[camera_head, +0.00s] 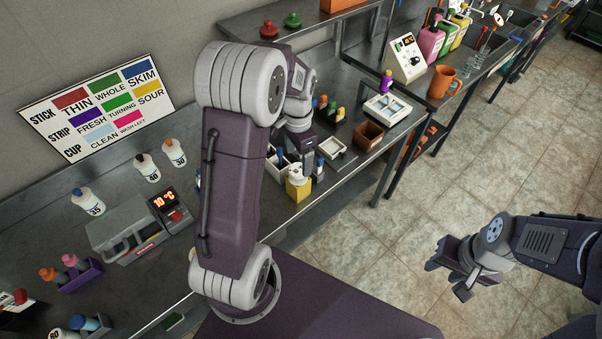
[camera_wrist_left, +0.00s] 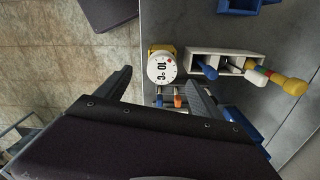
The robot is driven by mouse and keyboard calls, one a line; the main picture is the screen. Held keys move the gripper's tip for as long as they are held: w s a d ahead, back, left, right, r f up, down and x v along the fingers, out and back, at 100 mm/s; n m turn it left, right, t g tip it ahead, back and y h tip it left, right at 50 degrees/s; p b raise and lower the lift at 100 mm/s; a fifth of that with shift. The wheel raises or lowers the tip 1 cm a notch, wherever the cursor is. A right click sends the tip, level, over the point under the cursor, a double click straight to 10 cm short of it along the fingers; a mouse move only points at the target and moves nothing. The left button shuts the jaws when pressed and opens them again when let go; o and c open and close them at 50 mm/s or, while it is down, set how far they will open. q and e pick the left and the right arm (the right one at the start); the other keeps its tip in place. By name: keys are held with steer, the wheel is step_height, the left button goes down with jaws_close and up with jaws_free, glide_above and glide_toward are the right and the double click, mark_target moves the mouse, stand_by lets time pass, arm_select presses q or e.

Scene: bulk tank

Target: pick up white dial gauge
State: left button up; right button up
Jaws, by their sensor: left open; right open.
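My left gripper (camera_head: 307,158) is open and empty, just above and beside the gauge. In the left wrist view its two fingers (camera_wrist_left: 160,82) stand apart, one on each side of the gauge's lower edge. My right gripper (camera_head: 455,270) is open and empty over the floor.
A white divided tray (camera_wrist_left: 226,62) with coloured-handled tools is right next to the gauge.

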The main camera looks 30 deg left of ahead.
mark_target(298, 169)
arm_select(q)
steer(key=shift+w+a+f, duration=0.15)
steer(key=shift+f, duration=0.45)
steer(key=shift+w+a+f, duration=0.1)
steer(key=shift+w+f, duration=0.05)
steer(key=shift+f, duration=0.4)
steer(key=f, duration=0.2)
steer(key=f+p, duration=0.1)
steer(key=f, duration=0.1)
steer(key=shift+s+d, duration=0.15)
steer(key=shift+s, duration=0.05)
steer(key=shift+w+f, duration=0.15)
steer(key=shift+f, duration=0.2)
steer(key=c, duration=1.3)
steer(key=shift+r, duration=0.15)
steer(key=shift+c, duration=0.9)
